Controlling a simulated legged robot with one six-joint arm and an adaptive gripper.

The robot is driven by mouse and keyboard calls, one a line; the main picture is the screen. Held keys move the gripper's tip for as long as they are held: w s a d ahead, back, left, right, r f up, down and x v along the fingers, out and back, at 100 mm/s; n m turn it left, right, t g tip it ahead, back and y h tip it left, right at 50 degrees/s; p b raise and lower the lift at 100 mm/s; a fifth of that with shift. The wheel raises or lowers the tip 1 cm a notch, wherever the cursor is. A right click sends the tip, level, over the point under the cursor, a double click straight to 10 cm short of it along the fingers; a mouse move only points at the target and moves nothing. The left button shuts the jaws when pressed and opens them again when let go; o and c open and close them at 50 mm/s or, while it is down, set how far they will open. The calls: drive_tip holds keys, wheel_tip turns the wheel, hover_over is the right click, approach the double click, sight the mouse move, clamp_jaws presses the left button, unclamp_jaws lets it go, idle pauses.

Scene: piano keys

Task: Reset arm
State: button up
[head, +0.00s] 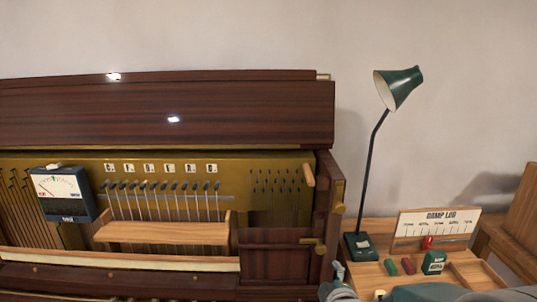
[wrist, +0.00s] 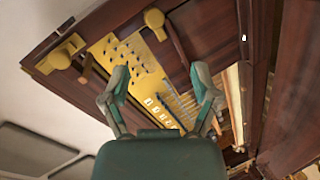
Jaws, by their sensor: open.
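My gripper (wrist: 160,90) is open and empty in the wrist view, its two green-grey fingers spread apart. Beyond the fingers is the open front of the piano (wrist: 130,50), seen tilted, with its gold plate, pins and strings. In the head view only a grey-green part of my arm shows at the bottom right edge; the fingers cannot be told there. The dark wooden piano (head: 160,110) fills the left and middle, and a wooden shelf (head: 165,233) sits in front of its strings.
A meter (head: 62,194) stands at the piano's left. Right of the piano, a side table holds a green desk lamp (head: 372,170), a white chart board (head: 436,226), a green box (head: 433,262) and small red and green pieces. A brass latch (head: 318,246) sticks out at the piano's right end.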

drive_tip(key=s+r+m+g, duration=0.4)
drive_tip(key=s+m, duration=0.2)
drive_tip(key=s, duration=0.5)
drive_tip(key=s+r+m+g, duration=0.4)
drive_tip(key=s+m, duration=0.3)
drive_tip(key=s, duration=0.5)
drive_tip(key=shift+s+r+g, duration=0.25)
drive_tip(key=shift+r+g, duration=0.05)
drive_tip(key=shift+g, duration=0.2)
drive_tip(key=shift+d, duration=0.1)
